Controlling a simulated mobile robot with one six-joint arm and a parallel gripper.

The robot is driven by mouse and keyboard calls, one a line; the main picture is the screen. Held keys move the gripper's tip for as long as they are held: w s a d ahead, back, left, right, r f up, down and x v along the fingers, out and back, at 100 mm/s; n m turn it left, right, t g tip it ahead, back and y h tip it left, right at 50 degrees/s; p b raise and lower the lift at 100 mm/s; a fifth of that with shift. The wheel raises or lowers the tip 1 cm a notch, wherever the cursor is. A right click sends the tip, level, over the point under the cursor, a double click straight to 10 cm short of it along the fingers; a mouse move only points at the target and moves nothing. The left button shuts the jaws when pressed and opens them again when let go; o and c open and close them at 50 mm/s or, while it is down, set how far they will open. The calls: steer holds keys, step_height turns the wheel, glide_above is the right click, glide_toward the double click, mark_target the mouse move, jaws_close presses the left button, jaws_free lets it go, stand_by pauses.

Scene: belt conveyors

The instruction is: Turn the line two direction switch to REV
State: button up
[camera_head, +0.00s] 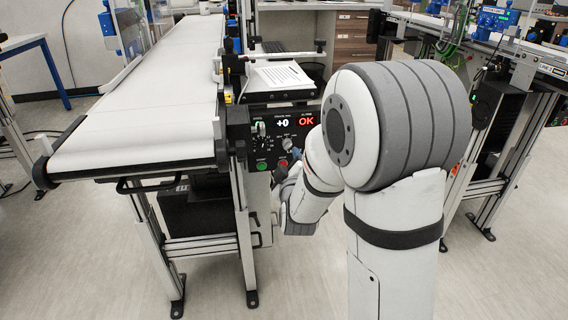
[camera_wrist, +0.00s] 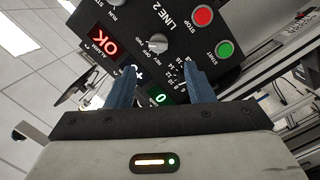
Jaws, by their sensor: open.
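In the head view my arm partly hides the panel's right side.
A red STOP button (camera_wrist: 202,16) and green START button (camera_wrist: 224,49) sit beside the switch. A red OK display (camera_wrist: 103,46) is at left, and a green display (camera_wrist: 160,98) shows 0. The white belt (camera_head: 140,120) runs back; another conveyor stands at right. Floor between is clear.

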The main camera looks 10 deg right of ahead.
mark_target(287, 146)
steer(key=w, duration=0.5)
steer(key=w+d+b, duration=0.1)
steer(key=w, duration=0.2)
steer(key=shift+f, duration=0.2)
steer(key=c, duration=0.9)
